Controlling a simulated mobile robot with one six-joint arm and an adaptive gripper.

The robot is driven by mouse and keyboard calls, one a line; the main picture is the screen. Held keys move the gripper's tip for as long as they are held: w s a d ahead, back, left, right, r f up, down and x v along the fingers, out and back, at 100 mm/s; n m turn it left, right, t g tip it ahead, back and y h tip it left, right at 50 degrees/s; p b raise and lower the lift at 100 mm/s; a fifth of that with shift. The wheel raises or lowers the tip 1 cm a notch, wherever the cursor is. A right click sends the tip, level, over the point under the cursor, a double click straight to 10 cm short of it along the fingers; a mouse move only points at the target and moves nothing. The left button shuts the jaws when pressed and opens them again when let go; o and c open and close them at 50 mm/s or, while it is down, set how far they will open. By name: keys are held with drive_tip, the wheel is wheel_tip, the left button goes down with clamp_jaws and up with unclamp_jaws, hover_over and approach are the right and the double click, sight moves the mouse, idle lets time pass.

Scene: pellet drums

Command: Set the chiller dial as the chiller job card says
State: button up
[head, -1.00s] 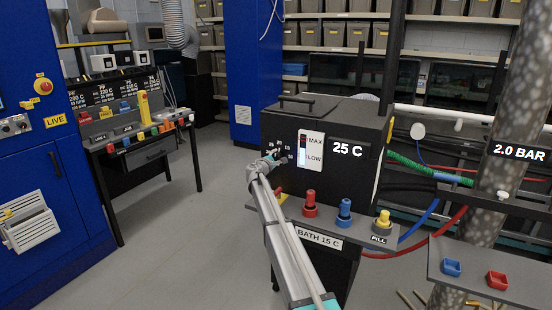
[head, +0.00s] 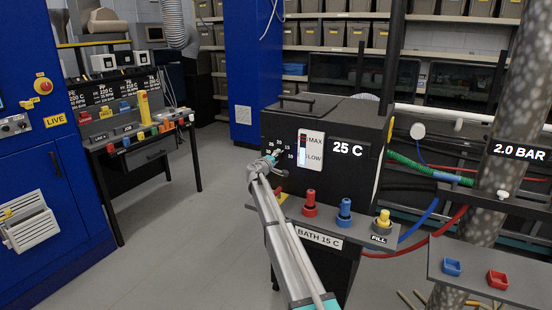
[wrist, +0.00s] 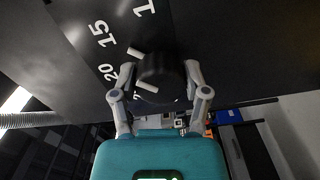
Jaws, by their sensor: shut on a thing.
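The chiller is a black box (head: 350,122) in the head view, with a display (head: 348,149) reading 25 C. A plate (head: 318,239) below it reads BATH 15 C. My gripper (head: 272,158) is at the left of its front face. In the wrist view my gripper (wrist: 158,72) is shut on the dark round dial (wrist: 160,72), one finger on each side. White numbers, including 15 (wrist: 102,34) and 20 (wrist: 108,72), ring the dial. White marks show by the dial, but I cannot tell which setting it points to. In the head view my gripper partly hides the dial.
A MAX/LOW level gauge (head: 311,150) is right of the dial. Red (head: 310,203), blue (head: 344,211) and yellow (head: 383,221) valves stand on the ledge below. A blue cabinet (head: 50,190) is at the left.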

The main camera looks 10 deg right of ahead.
idle(0.3)
drive_tip(key=o, duration=1.1)
drive_tip(key=shift+o, duration=0.2)
drive_tip(key=shift+s+a, duration=0.2)
drive_tip(key=shift+s, duration=0.15)
drive_tip(key=v, duration=1.1)
drive_tip(key=shift+a, duration=0.15)
